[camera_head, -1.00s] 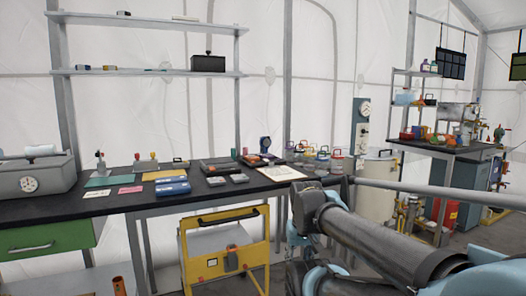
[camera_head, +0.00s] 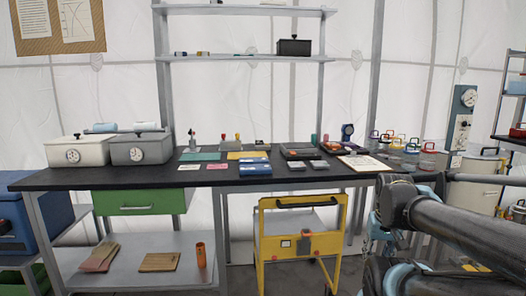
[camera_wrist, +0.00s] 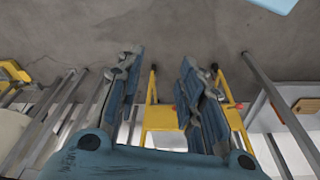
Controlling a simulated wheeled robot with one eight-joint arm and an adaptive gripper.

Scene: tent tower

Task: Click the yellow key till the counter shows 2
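I cannot make out a yellow key or a counter's digits for certain. Small devices stand on the black workbench (camera_head: 60,181), among them a dark upright device with a round face (camera_head: 347,131) and two low grey boxes (camera_head: 308,165), too small to read. A small yellow-topped item (camera_head: 238,138) stands behind a yellow mat (camera_head: 248,155). My gripper (camera_wrist: 160,65) is open and empty in the wrist view, its two blue-padded fingers apart, with the grey floor and a yellow cart beyond them. In the head view my gripper's fingers cannot be made out.
The yellow cart (camera_head: 300,246) stands before the bench and also shows in the wrist view (camera_wrist: 160,117). A green drawer (camera_head: 132,203) hangs under the bench.

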